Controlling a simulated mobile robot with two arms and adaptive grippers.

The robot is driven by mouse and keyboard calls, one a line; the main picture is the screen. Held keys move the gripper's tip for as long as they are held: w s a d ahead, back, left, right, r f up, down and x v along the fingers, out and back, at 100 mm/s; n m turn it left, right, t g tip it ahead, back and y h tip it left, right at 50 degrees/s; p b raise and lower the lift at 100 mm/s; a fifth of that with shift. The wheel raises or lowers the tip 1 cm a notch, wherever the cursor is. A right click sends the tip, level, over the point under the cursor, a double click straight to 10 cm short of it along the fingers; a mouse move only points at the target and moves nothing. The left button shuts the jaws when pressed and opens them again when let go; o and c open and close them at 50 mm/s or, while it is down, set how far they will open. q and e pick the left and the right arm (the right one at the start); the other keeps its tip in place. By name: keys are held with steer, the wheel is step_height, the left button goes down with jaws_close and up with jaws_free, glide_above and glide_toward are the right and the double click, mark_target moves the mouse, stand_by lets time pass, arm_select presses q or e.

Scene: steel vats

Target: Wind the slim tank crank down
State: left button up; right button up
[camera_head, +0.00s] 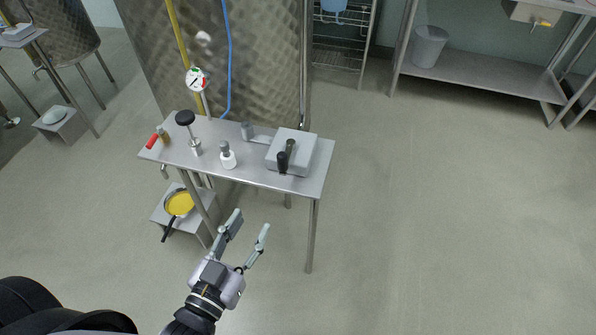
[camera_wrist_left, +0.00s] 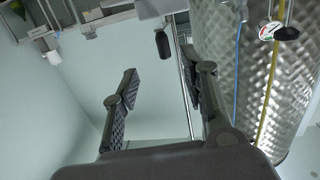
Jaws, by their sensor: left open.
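The crank (camera_head: 287,157) is a dark arm with a black grip on a light grey box (camera_head: 306,143). The box sits at the right end of a small steel table (camera_head: 322,165) in front of a tall steel vat (camera_head: 262,60). The black grip points toward the table's front edge; in the left wrist view a black grip (camera_wrist_left: 162,43) hangs ahead beyond the fingers. My left gripper (camera_head: 248,224) is open and empty, in front of the table and apart from the crank. Its spread fingers also show in the left wrist view (camera_wrist_left: 160,85). My right gripper is not in view.
The table also holds a black-knobbed valve (camera_head: 185,118), a white-based fitting (camera_head: 228,156) and a red-handled tap (camera_head: 152,141). A pan with yellow contents (camera_head: 179,204) stands on a low stool at the left. The floor to the right is clear.

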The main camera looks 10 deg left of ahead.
mark_target(280, 164)
arm_select(q)
steer(key=shift+t, duration=0.3)
steer(key=w, duration=0.5)
steer(key=w+d+r+p, duration=0.1)
steer(key=w, duration=0.5)
steer(key=w+d+r+p, duration=0.1)
steer(key=w, duration=0.5)
steer(key=shift+d+r, duration=0.1)
steer(key=shift+d, duration=0.1)
steer(key=shift+c, duration=0.2)
jaws_close()
